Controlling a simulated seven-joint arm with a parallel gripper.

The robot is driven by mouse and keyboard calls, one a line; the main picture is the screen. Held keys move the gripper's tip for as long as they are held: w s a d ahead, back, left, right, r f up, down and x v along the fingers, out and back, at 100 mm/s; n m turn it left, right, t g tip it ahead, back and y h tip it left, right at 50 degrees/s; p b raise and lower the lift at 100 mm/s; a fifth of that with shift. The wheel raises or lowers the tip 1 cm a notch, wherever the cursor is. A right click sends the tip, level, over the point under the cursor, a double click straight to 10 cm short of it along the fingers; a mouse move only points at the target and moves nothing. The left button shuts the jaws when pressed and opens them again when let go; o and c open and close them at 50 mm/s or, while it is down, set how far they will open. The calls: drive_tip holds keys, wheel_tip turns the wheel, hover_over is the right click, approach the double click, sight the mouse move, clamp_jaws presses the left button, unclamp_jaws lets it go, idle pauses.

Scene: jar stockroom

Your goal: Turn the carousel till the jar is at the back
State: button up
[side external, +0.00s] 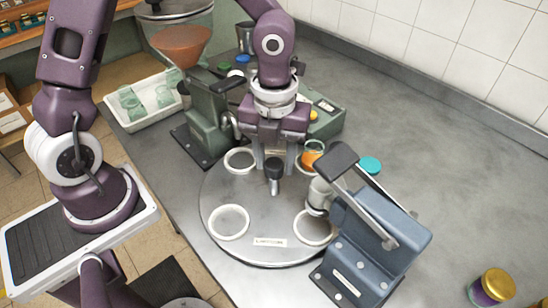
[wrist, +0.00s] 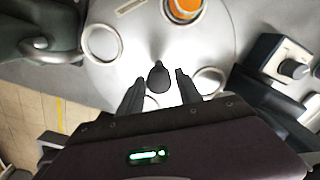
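The carousel (side external: 262,205) is a round grey disc with several white ring seats and a dark knob (side external: 274,170) at its middle. The jar (side external: 312,160), with orange contents, sits in a ring at the disc's far right in the side view, partly behind my gripper and the blue-grey machine. In the wrist view the jar (wrist: 184,8) is at the top edge, cut off. My gripper (wrist: 160,82) points down over the middle of the disc. Its fingers stand apart on either side of the knob (wrist: 158,76), with gaps showing. The other visible rings look empty.
A blue-grey lever machine (side external: 372,240) overhangs the disc's right side. A green machine (side external: 205,125) stands at its back left, near a white tray (side external: 120,103) of green glassware. A teal lid (side external: 370,165) and a gold-lidded jar (side external: 492,286) lie right. The right counter is mostly clear.

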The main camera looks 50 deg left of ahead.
drive_tip(key=shift+o, duration=1)
wheel_tip(320, 180, up, 7)
drive_tip(key=shift+s, duration=0.1)
drive_tip(key=shift+a, duration=0.1)
drive_tip(key=s+a+r+n+t, duration=0.2)
drive_tip(key=s+a+r+n, duration=0.2)
drive_tip(key=n, duration=1)
drive_tip(key=s+a+r+n+t, duration=0.3)
drive_tip(key=s+n, duration=0.7)
drive_tip(key=n, duration=0.5)
wheel_tip(320, 180, up, 2)
drive_tip(key=shift+s+a+r+t, duration=0.1)
drive_tip(key=shift+s+a+t, duration=0.15)
drive_tip(key=shift+a, duration=0.35)
